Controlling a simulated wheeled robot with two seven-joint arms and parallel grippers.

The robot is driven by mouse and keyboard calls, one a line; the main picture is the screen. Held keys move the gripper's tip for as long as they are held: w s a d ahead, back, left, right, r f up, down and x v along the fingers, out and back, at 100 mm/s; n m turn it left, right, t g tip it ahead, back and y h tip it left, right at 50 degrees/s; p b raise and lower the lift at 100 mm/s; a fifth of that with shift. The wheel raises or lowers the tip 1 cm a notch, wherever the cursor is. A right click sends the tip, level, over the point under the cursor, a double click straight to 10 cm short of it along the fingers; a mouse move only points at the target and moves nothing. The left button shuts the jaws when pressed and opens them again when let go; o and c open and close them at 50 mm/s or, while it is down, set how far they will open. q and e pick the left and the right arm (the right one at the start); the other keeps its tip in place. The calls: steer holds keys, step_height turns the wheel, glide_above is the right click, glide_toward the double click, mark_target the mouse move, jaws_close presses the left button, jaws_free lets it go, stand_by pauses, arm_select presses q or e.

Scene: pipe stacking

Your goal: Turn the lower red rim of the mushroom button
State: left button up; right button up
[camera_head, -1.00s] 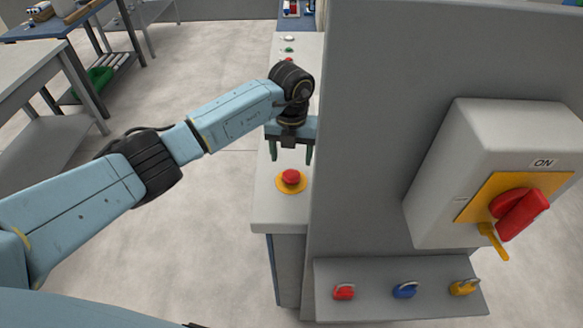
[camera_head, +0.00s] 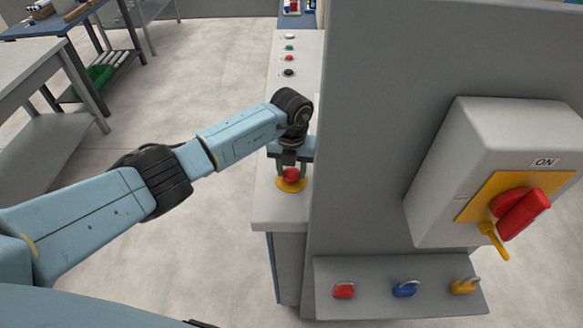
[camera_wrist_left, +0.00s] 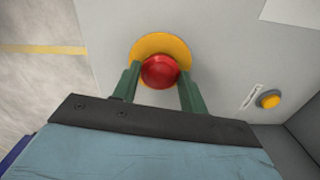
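The red mushroom button (camera_head: 291,175) stands on a yellow round base (camera_head: 291,187) on the narrow grey console top (camera_head: 268,215). My left gripper (camera_head: 292,172) points down at the button, with its green fingers just behind and beside it. In the left wrist view the red button (camera_wrist_left: 160,71) sits between the tips of the two open fingers (camera_wrist_left: 158,85), in front of the yellow disc (camera_wrist_left: 150,42). I cannot tell whether the fingers touch it. The button's lower rim is not distinct. My right gripper is not in view.
A tall grey panel (camera_head: 360,130) rises close to the right of the button. It carries a switch box with a red handle (camera_head: 522,210). Red, blue and yellow padlocks (camera_head: 404,290) are on a ledge below. Smaller buttons (camera_head: 289,58) line the console's far end.

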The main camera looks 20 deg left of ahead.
arm_select(q)
steer(key=shift+c, duration=1.2)
steer(key=shift+m, duration=0.3)
steer(key=m+b, duration=0.2)
steer(key=m, duration=0.1)
steer(key=shift+m+b, duration=1.05)
steer(key=shift+m, duration=0.45)
steer(key=shift+s, duration=0.1)
steer(key=o, duration=1)
